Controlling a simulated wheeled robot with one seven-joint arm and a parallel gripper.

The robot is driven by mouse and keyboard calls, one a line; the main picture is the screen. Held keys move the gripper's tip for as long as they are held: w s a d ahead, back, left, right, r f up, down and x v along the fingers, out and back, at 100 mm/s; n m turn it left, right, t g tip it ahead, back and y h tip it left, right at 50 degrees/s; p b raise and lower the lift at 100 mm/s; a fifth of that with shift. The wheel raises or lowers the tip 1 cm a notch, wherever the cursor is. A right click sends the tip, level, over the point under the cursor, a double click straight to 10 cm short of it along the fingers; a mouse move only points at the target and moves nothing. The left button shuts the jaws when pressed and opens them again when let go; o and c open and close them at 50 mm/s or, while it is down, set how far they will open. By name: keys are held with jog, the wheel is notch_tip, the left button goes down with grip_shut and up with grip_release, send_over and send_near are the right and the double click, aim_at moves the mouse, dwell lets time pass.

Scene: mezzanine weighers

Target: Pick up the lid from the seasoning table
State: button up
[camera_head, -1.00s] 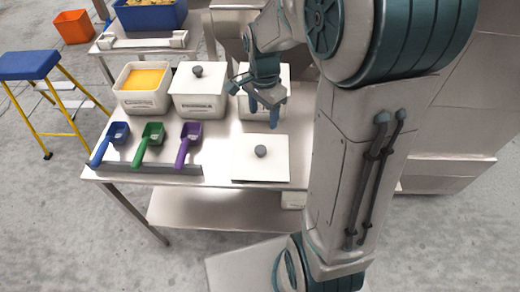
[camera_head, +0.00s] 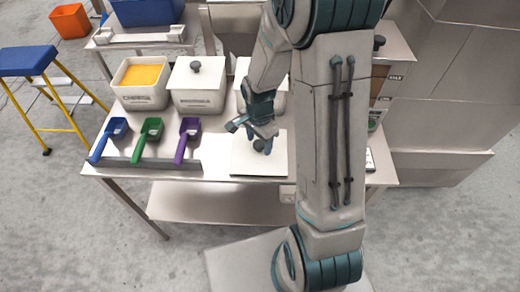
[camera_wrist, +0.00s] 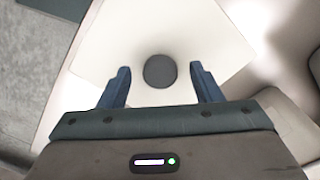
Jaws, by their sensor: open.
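The lid (camera_head: 246,166) is a flat cream square with a round dark grey knob, lying on the metal seasoning table (camera_head: 220,182) near its front edge. In the wrist view the lid (camera_wrist: 205,38) fills the upper middle, with its knob (camera_wrist: 159,71) between and just beyond the fingertips. My gripper (camera_head: 263,145) is open and empty, pointing down over the lid. Its two blue fingers (camera_wrist: 159,80) stand on either side of the knob, with a gap to each. The head view shows the knob partly hidden behind the fingers.
Behind stand an open bin of yellow powder (camera_head: 140,85), a lidded bin (camera_head: 197,88) and another bin (camera_head: 242,72) partly hidden by my arm. Blue (camera_head: 112,135), green (camera_head: 149,135) and purple (camera_head: 188,136) scoops lie to the left. A step stool (camera_head: 30,62) stands left of the table.

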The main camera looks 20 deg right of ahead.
jog(key=shift+c, duration=0.3)
grip_shut()
jog(key=shift+r, duration=0.1)
